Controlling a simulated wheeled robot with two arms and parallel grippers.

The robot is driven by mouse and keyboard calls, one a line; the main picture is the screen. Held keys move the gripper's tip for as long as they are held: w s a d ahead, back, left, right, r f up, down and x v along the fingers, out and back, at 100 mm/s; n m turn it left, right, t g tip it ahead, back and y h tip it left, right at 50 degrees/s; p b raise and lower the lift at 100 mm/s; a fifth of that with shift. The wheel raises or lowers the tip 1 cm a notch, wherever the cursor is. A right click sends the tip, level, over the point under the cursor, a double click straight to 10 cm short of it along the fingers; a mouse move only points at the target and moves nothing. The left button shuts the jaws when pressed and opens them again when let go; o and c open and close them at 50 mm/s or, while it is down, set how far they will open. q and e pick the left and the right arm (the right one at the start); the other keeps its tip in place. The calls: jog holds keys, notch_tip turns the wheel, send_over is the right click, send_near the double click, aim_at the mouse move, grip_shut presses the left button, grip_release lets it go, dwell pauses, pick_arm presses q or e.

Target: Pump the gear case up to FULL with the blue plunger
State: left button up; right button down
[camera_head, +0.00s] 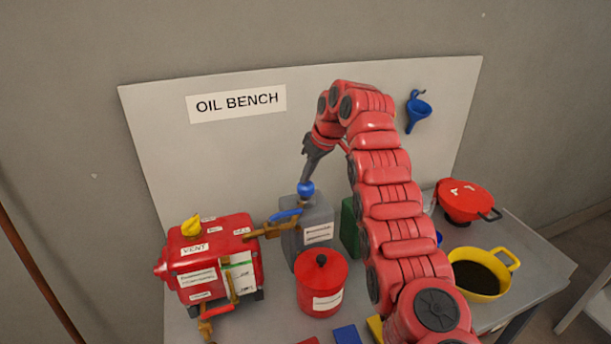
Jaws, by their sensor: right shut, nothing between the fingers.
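The blue plunger's round knob (306,188) stands on top of the grey pump can (318,235), with a short shaft below it. My right gripper (307,179) points down right above the knob, shut and empty; its fingertips seem to touch the knob's top. The red gear case (205,262) sits at the left of the bench, with a yellow vent plug (191,226) on top. A brown hose joins it to the pump. A pale gauge strip (238,268) with a green mark is on its front; its level is too small to read. My left gripper is out of view.
A red lidded can (321,285) stands in front of the pump. A green container (350,228) is partly hidden behind my right arm. A yellow pan of dark liquid (497,261) and a red funnel-like bowl (465,201) are at right. A blue funnel (418,109) hangs on the backboard.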

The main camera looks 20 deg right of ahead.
jog(key=shift+r+p, duration=1.4)
jog(key=shift+r, duration=0.6)
notch_tip(320, 180, up, 7)
jog(key=p, duration=0.6)
